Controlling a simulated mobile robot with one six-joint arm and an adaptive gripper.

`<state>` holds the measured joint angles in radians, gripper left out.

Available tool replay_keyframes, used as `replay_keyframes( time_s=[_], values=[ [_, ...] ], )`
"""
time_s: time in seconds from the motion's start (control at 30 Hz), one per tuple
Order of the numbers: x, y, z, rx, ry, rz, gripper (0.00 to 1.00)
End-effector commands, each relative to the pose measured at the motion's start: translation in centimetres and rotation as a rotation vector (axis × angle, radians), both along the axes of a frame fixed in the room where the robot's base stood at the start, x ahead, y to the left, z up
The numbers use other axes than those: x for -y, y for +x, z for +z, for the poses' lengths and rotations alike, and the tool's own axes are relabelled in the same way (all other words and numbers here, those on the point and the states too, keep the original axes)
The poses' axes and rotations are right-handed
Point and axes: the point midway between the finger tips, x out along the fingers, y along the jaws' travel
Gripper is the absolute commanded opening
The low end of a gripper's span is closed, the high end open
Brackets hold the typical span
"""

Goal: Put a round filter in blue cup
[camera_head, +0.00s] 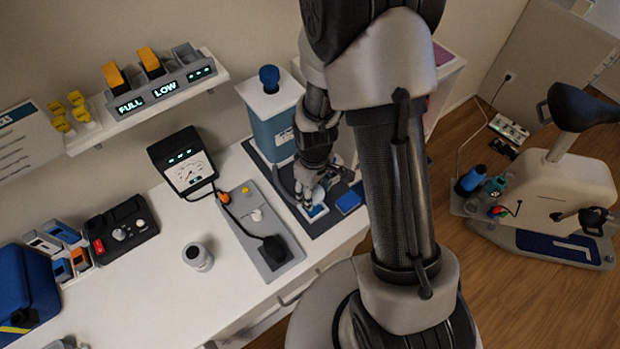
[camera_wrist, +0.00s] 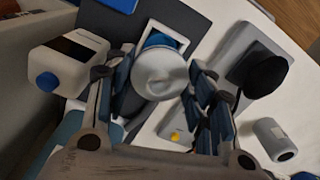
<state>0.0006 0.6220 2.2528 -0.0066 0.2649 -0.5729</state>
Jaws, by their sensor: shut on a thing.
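My gripper (camera_wrist: 160,78) is shut on a pale round, dish-like piece (camera_wrist: 160,72), which looks like the round filter. It sits between the two fingers in the wrist view. Under and beyond it is a white square frame with blue inside (camera_wrist: 157,40); the piece hides part of it, and I cannot tell whether they touch. In the head view my gripper (camera_head: 312,190) is low over the dark mat, just above this white-and-blue square (camera_head: 317,212). I cannot make out a clear blue cup; the blue inside the frame may be it.
A blue block (camera_head: 348,201) lies on the dark mat beside the gripper. A blue tank with a white lid (camera_head: 272,130) stands behind. A white box with a blue knob (camera_wrist: 68,62) is close to the left finger. A grey tray (camera_head: 260,235) and a small grey cylinder (camera_head: 198,256) are at left.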

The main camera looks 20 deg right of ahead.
Motion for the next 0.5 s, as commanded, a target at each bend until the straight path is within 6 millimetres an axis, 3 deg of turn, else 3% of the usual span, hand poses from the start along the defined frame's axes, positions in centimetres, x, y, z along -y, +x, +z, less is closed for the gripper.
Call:
replay_keyframes(
  time_s=[0.5],
  values=[
    [0.0, 0.0, -3.8, 0.000, 0.000, -0.003, 0.32]
  ],
)
